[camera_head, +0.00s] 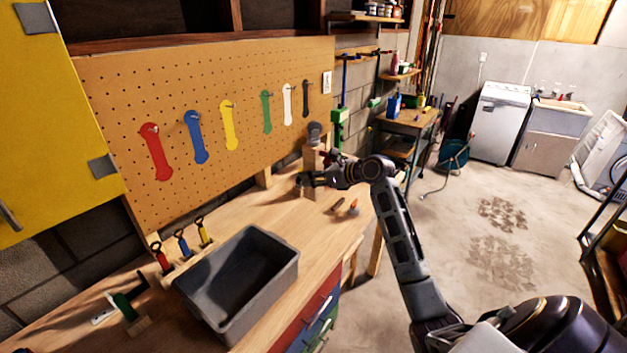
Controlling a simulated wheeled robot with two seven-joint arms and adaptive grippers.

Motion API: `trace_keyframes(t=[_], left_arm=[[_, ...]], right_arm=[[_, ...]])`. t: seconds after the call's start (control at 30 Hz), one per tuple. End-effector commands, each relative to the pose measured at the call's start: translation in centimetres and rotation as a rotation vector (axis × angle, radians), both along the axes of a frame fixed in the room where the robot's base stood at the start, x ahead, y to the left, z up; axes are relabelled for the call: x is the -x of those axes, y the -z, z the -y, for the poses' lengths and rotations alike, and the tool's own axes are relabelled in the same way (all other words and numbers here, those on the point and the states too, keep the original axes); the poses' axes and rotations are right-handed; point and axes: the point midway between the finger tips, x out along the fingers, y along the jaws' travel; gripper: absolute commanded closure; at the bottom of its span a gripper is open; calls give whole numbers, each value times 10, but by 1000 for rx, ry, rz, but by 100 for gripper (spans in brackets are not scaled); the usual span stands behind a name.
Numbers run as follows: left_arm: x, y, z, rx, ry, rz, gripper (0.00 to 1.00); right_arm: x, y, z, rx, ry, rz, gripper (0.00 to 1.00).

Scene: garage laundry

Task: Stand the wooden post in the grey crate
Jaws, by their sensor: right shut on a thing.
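The grey crate (287,256) is an open, empty-looking bin on the wooden workbench, at the lower middle of the head view. My right gripper (304,180) is at the far end of the bench, beyond the crate, small and partly hidden by its own wrist. It is shut on what appears to be the wooden post (311,158), a pale upright piece in front of the pegboard. The post's lower part is hidden behind the gripper, so I cannot tell whether it touches the bench. My left gripper is out of view.
A pegboard (110,90) with coloured tools stands behind the bench. A rack of small handled tools (183,243) is left of the crate, near a green item (125,305). Small items (354,207) lie near my right wrist. The bench between crate and gripper is mostly clear.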

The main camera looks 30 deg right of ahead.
Motion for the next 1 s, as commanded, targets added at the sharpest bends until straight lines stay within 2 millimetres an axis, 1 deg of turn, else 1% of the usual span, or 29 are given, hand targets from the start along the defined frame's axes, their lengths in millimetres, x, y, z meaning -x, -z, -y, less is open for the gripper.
trace_keyframes(t=[0.03,0.4,1.0], left_arm=[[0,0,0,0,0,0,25],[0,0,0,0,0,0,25],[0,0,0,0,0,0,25]], right_arm=[[0,-4,0,0,1,4,90],[0,-20,0,0,1,3,90],[0,-22,0,0,1,2,90]])
